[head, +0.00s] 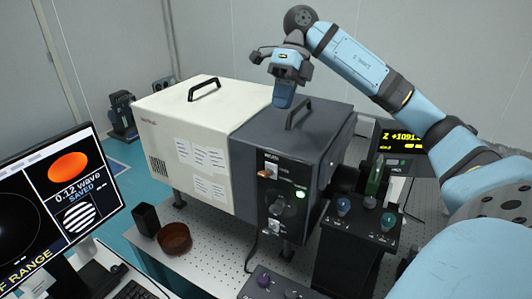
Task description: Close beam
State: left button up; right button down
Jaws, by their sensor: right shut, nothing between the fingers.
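The instrument is a long box on the optical table, with a cream half (185,115) and a dark grey half (270,140). The dark half's front panel has an orange-lit switch (268,171), a dark knob (278,207) and a glowing green lamp (300,194). No panel lettering is clear enough to read. My right gripper (283,101) points down over the top of the dark half, just left of its black handle (298,113). It is shut and empty; I cannot tell whether it touches the lid. My left gripper is not in view.
A monitor (60,200) stands at left, with a keyboard (135,290) below. A brown dish (174,238) and a black cup (146,219) sit on the perforated tabletop (215,240). A black knob box (360,225) and a yellow-lettered display (402,139) stand right of the instrument.

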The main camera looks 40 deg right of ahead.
aim_at(264, 172)
jog(key=p+x, duration=0.2)
jog(key=x, duration=1)
jog(key=shift+a+f, duration=0.15)
jog(key=shift+f, duration=0.1)
jog(key=shift+a+f, duration=0.3)
jog(key=shift+f, duration=0.35)
jog(key=shift+d, duration=0.1)
